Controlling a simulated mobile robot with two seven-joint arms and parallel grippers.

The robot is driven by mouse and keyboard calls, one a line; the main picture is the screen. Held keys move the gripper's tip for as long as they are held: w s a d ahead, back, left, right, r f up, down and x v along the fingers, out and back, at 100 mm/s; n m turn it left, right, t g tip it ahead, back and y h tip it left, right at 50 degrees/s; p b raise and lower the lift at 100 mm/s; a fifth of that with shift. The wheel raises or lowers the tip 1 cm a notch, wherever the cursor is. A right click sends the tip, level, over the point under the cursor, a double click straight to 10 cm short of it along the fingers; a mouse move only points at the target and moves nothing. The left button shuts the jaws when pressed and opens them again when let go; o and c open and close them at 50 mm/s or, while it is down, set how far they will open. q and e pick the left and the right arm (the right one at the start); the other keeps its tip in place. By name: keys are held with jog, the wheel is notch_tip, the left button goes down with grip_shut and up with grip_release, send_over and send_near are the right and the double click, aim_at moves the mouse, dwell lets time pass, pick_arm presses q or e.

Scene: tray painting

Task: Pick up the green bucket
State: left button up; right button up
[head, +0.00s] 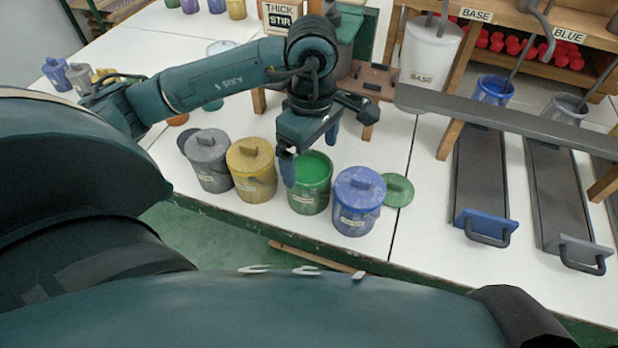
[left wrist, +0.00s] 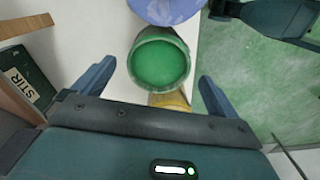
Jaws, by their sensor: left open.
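The green bucket (head: 309,190) stands upright and open near the table's front edge, with green paint inside. It stands between a yellow bucket (head: 252,175) and a blue bucket (head: 357,205), both lidded. A green lid (head: 398,190) lies on the table right of the blue bucket. My left gripper (head: 310,152) is open and points down above the green bucket. In the left wrist view, the green bucket (left wrist: 160,62) shows ahead of and between the spread fingers (left wrist: 155,85), with nothing held.
A grey lidded bucket (head: 207,162) stands left of the yellow one. A wooden stand with a "STIR" sign (head: 281,19) is behind my left arm. A white "BASE" bucket (head: 428,50) and long trays with blue (head: 482,227) and grey ends are to the right.

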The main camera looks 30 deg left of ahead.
pick_arm(q)
notch_tip(320, 180, down, 6)
jog(key=shift+a+r, duration=0.1)
jog(key=shift+r, duration=0.05)
jog(key=shift+c, duration=0.2)
jog(key=shift+r, duration=0.1)
jog(key=c, duration=1.7)
